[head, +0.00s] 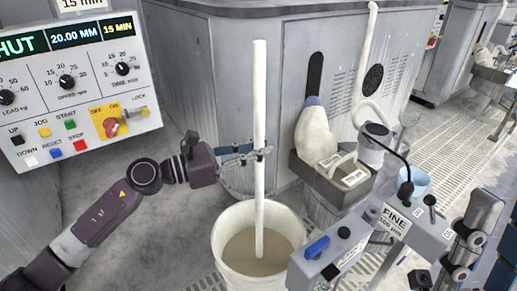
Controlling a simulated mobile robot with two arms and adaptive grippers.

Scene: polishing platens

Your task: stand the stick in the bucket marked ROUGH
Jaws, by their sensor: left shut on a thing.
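The stick (260,100) is a long, white, nearly upright rod in the head view. My left gripper (261,155) reaches in from the left and is shut on it around mid-length. The stick's lower part is inside the rim of a white bucket (231,280), and its lower end meets the brown liquid or slurry there. I cannot tell whether it touches the bottom. No ROUGH mark shows on the visible part of this bucket.
A control panel (85,85) stands at upper left. A grey machine housing (215,80) is behind the stick. Right of the bucket are a grey unit with a FINE label (396,221), a tray (330,186) and a pale blue container (415,184). Grated floor lies at right.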

